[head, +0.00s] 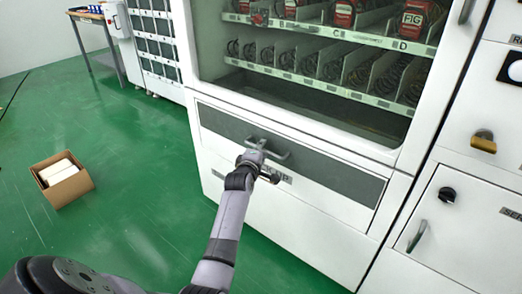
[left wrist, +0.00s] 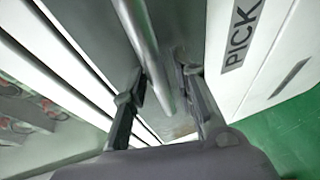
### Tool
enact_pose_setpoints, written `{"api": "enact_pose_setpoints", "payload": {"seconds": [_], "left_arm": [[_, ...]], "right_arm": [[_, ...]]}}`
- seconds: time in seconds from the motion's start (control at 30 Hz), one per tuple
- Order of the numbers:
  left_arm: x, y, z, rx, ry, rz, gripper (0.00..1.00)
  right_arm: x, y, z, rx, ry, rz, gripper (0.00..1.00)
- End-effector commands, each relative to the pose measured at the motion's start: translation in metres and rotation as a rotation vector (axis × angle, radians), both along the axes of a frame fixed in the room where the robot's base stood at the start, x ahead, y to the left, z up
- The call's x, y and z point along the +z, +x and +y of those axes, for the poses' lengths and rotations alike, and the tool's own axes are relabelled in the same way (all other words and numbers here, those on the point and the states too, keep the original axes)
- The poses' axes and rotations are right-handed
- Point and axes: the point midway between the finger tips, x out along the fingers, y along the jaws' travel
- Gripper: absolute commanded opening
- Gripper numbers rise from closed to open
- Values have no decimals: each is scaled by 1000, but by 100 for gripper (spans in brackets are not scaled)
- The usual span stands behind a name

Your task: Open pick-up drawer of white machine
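The white machine (head: 305,215) has a dark grey pick-up drawer front (head: 335,178) low on its face, and it looks shut, flush with the machine. A grey bar handle (head: 281,156) sits on the drawer front. My left gripper (head: 256,160) is at this handle and covers part of it. In the left wrist view the handle bar (left wrist: 146,45) runs between the two fingers of my left gripper (left wrist: 162,90), which stand apart on either side with gaps visible. Whether either finger touches the bar is unclear. My right gripper is out of view.
Shelves of goods (head: 320,62) stand behind the glass above the drawer. A white cabinet (head: 465,190) with knobs and a handle is at the right. An open cardboard box (head: 72,194) sits on the green floor (head: 125,225) at the left, with free floor around it.

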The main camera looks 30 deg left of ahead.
Motion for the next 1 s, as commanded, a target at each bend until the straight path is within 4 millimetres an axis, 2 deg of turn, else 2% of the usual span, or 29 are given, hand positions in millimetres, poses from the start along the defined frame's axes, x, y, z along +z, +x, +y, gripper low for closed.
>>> {"api": "enact_pose_setpoints", "payload": {"seconds": [0.33, 1.0], "left_arm": [[0, 0, 0, 0, 0, 0, 0], [-1, 0, 0, 0, 0, 2, 0]], "right_arm": [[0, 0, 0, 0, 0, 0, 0], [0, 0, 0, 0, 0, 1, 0]]}}
